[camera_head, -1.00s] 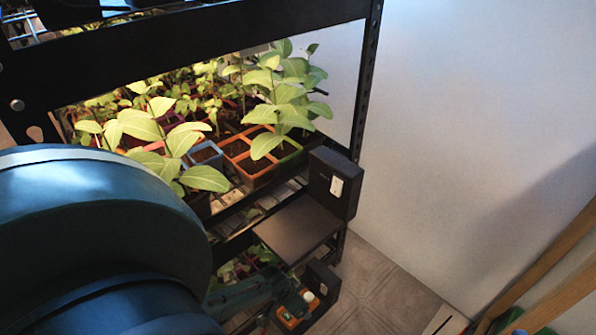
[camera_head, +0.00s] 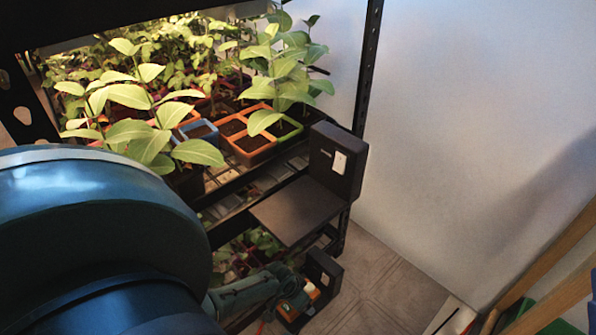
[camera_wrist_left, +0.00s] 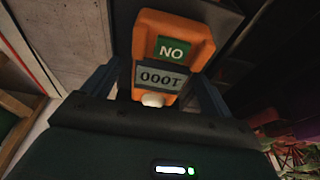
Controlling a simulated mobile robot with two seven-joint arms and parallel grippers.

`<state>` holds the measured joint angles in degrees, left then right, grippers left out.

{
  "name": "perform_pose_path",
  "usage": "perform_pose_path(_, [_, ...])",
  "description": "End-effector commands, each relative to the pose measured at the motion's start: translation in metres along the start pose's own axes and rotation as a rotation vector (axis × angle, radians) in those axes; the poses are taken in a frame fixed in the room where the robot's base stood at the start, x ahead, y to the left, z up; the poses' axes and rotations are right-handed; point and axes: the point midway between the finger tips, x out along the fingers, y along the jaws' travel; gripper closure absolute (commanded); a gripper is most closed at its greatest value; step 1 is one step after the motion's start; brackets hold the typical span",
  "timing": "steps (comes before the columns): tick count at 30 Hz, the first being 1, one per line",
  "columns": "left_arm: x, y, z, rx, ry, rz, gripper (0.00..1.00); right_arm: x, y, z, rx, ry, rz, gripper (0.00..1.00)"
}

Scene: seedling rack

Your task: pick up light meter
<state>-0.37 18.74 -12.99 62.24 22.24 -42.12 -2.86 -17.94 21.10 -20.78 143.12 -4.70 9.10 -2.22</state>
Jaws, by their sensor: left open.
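The light meter (camera_wrist_left: 172,42) is an orange handheld body with a green label, a grey display and a pale round knob in the left wrist view. In the head view only a small orange part of it (camera_head: 313,291) shows, low on the rack's right side. My left gripper (camera_wrist_left: 157,82) is open, with one finger on each side of the meter. I cannot tell whether the fingers touch it. In the head view the left gripper (camera_head: 288,290) partly hides the meter. My right gripper is in neither view.
A black bracket (camera_head: 325,272) stands beside the meter. Above it is a dark flat platform with an upright box (camera_head: 338,161). Rack shelves hold seedlings in coloured pots (camera_head: 250,143). Wooden beams (camera_head: 545,265) lean at the right. Tiled floor (camera_head: 385,275) lies open between.

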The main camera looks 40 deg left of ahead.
Motion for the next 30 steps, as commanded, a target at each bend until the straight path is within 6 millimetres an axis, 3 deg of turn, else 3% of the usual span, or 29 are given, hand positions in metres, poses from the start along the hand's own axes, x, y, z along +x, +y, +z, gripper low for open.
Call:
perform_pose_path(22, [-0.0005, 0.0, -0.0007, 0.0, 0.001, 0.0, 0.73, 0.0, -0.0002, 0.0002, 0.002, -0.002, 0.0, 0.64])
perform_pose_path(30, [-0.0025, 0.0, -0.0006, 0.0, 0.001, 0.0, 0.75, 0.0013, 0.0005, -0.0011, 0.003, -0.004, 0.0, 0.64])
